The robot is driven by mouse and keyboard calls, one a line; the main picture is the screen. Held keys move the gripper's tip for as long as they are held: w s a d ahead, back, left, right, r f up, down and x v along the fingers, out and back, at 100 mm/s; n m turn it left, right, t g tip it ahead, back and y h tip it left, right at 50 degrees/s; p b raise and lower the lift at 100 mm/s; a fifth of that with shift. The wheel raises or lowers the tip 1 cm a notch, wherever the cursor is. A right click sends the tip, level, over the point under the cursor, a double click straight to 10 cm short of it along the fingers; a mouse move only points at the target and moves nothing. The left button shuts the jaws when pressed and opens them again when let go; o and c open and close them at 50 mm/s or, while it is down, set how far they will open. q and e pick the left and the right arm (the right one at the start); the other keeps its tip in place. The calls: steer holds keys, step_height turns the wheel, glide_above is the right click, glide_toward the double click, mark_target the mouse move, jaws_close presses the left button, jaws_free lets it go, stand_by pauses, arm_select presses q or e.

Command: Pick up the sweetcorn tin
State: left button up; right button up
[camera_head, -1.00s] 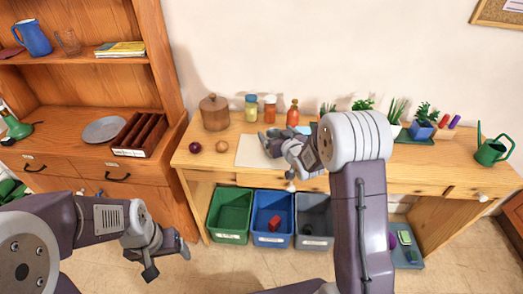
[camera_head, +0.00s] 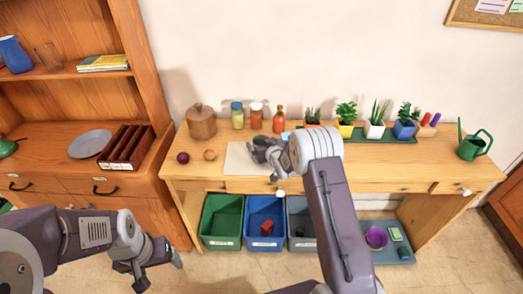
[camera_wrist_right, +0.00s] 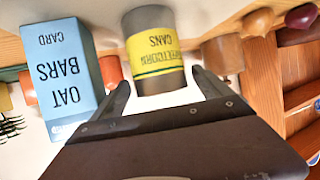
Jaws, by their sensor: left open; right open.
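The sweetcorn tin (camera_wrist_right: 155,50) is a grey cylinder with a yellow label, upside down in the right wrist view. In the head view I cannot make it out behind my right gripper (camera_head: 259,152), which is over the pale sheet on the desk. In the right wrist view my right gripper (camera_wrist_right: 162,92) is open, with one finger on each side of the tin's near end. I cannot tell whether either finger touches it. My left gripper (camera_head: 157,270) is open and empty, low in front of the cabinet, away from the desk.
A blue oat bars box (camera_wrist_right: 66,75) stands close beside the tin. Jars (camera_head: 238,115), a bottle (camera_head: 279,120) and a wooden canister (camera_head: 201,122) stand behind. An onion (camera_head: 210,155) lies left of the sheet. Potted plants (camera_head: 374,129) line the back right. Bins (camera_head: 221,222) stand below.

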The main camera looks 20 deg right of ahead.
steer(key=shift+w+a+f, duration=0.15)
steer(key=shift+w+f, duration=0.2)
steer(key=shift+w, duration=0.3)
steer(key=shift+s+r, duration=0.1)
steer(key=c, duration=1.4)
step_height(320, 180, up, 10)
steer(key=shift+c, duration=0.2)
